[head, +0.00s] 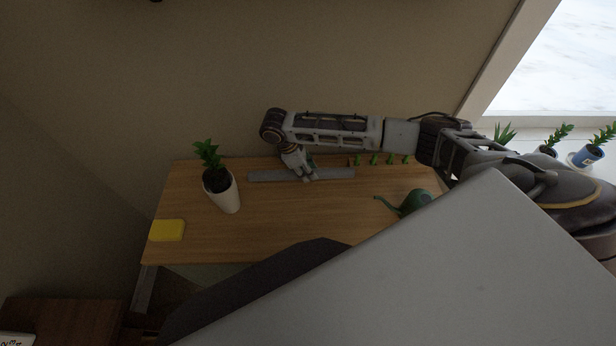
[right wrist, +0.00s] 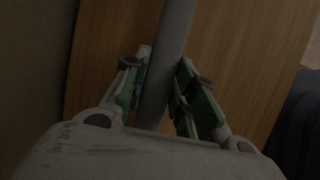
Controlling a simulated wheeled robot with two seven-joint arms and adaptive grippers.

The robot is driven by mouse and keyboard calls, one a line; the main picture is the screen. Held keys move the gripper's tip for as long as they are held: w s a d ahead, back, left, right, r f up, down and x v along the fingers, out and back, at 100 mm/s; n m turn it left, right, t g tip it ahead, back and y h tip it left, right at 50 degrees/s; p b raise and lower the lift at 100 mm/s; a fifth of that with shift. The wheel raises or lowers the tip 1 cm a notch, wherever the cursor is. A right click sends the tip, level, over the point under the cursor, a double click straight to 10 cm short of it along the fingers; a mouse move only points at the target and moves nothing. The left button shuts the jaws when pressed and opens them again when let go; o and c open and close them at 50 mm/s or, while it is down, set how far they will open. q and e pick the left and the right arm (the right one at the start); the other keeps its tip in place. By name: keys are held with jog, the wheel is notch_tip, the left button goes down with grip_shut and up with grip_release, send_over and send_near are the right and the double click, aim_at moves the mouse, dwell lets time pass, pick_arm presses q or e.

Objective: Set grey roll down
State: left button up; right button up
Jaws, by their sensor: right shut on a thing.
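The grey roll (head: 265,175) is a long thin bar at the back of the wooden table (head: 290,220), lying left to right close to the wall. My right gripper (head: 309,177) is over its middle, pointing down, with its fingers on both sides of the roll. In the right wrist view the roll (right wrist: 168,60) runs between the two green-padded fingers (right wrist: 162,90), with wood behind it. I cannot tell whether the roll touches the tabletop or is just above it. My left gripper is not in view.
Small green seedlings (head: 375,160) line the back right, and a green watering can (head: 415,202) stands right. The table's middle is clear.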

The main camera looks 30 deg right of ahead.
aim_at(294, 172)
jog(key=shift+f, duration=0.1)
jog(key=shift+f, duration=1.75)
jog(key=shift+f, duration=0.1)
jog(key=o, duration=1.1)
jog(key=shift+c, duration=0.2)
jog(key=v, duration=1.2)
jog(key=shift+d+b, duration=0.1)
jog(key=shift+b, duration=0.2)
